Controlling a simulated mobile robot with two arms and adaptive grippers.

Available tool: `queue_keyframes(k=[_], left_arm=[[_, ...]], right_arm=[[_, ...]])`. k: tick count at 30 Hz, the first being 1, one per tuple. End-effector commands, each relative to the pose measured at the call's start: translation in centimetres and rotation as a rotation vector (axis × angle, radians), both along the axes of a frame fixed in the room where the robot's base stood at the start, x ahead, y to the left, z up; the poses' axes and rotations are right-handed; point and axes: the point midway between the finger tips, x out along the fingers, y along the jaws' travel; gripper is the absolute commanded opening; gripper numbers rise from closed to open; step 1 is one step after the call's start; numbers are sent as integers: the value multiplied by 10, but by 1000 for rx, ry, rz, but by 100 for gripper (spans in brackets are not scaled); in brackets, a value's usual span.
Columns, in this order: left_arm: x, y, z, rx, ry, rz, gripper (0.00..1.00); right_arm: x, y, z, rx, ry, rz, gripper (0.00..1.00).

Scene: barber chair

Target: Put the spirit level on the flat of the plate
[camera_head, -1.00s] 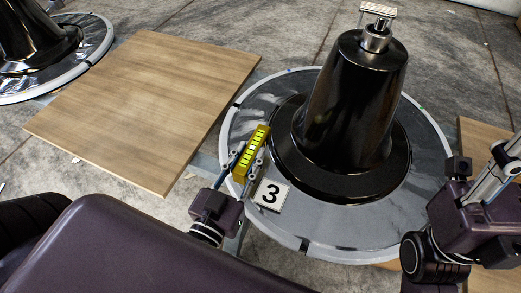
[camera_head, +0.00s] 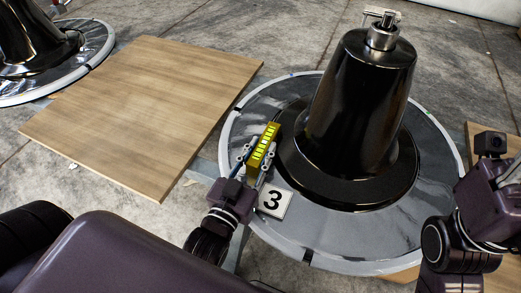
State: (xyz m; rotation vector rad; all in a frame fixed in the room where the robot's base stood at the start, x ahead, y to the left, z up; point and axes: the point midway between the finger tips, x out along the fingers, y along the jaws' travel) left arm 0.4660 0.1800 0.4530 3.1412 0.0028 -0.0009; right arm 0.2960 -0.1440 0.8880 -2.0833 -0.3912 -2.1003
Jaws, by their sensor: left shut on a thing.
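The spirit level (camera_head: 264,146) is a yellow bar with bright green marks. My left gripper (camera_head: 254,167) is shut on it, with a finger on either side of its near part. The level is tilted in the picture, over the left part of the round grey plate (camera_head: 330,238), beside the black base foot. I cannot tell whether it touches the plate.
A tall black column (camera_head: 362,105) with a metal post on top stands on the plate and takes up its middle. A wooden board (camera_head: 143,105) lies to the left. Another round base (camera_head: 97,43) is at the upper left. The plate's near rim is bare.

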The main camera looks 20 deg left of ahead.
Motion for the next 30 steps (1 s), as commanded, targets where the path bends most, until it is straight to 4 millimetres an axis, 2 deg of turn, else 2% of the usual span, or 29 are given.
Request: queue_keyframes(k=[2,3,7,19,25,27,30], left_arm=[[0,0,-2,0,-1,0,0],[0,0,-3,0,1,0,27],[0,0,-2,0,1,0,42],[-4,0,1,-1,2,0,42],[-31,0,2,-1,6,0,42],[-44,0,1,-1,7,0,42],[-62,0,2,-2,7,1,42]], right_arm=[[0,0,0,0,0,0,40],[0,0,0,0,0,0,40],[0,0,0,0,0,0,40],[-1,0,2,0,-1,1,40],[-1,-1,6,5,7,2,40],[6,-1,-5,2,50,1,40],[7,-2,-8,4,69,2,40]])
